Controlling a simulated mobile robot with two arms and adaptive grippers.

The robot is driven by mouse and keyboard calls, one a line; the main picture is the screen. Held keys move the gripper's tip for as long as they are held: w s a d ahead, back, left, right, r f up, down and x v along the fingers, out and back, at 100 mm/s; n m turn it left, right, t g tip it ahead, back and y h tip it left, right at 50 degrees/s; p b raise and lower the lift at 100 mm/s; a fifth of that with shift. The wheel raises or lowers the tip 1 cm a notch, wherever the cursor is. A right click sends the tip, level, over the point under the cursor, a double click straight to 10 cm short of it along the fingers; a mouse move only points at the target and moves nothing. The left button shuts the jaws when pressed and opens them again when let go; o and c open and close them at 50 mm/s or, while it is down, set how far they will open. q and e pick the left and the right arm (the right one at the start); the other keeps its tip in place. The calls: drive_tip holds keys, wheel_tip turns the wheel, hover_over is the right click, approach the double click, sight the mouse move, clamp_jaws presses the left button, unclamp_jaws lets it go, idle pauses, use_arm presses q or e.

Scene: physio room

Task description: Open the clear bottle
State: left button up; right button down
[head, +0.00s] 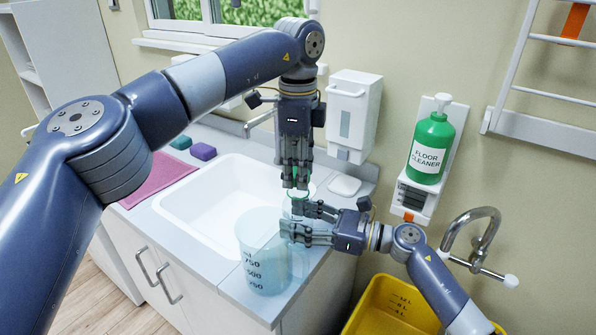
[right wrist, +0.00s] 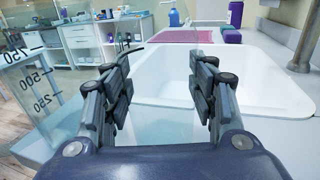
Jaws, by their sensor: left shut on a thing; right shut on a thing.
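The clear bottle (head: 300,197) stands at the counter's front right, beside the sink. It is see-through and mostly hidden behind my right gripper; a green ring shows at its top. My right gripper (head: 288,218) comes in level from the right and is shut on the bottle's body. In the right wrist view its fingers (right wrist: 163,88) stand apart, with the faint bottle between them. My left gripper (head: 295,185) points straight down over the bottle's top, its fingertips shut on the green cap. I cannot tell whether the cap is clear of the neck.
A clear measuring jug (head: 264,262) stands close to the left of my right gripper. The white sink (head: 200,205) lies behind it. A soap dispenser (head: 352,112) and a green floor cleaner bottle (head: 431,147) are on the wall. A yellow bucket (head: 392,308) is at lower right.

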use_arm(q)
drive_tip(key=shift+r, duration=2.05)
use_arm(e)
drive_tip(key=c, duration=0.6)
unclamp_jaws()
drive_tip(key=shift+d, duration=0.1)
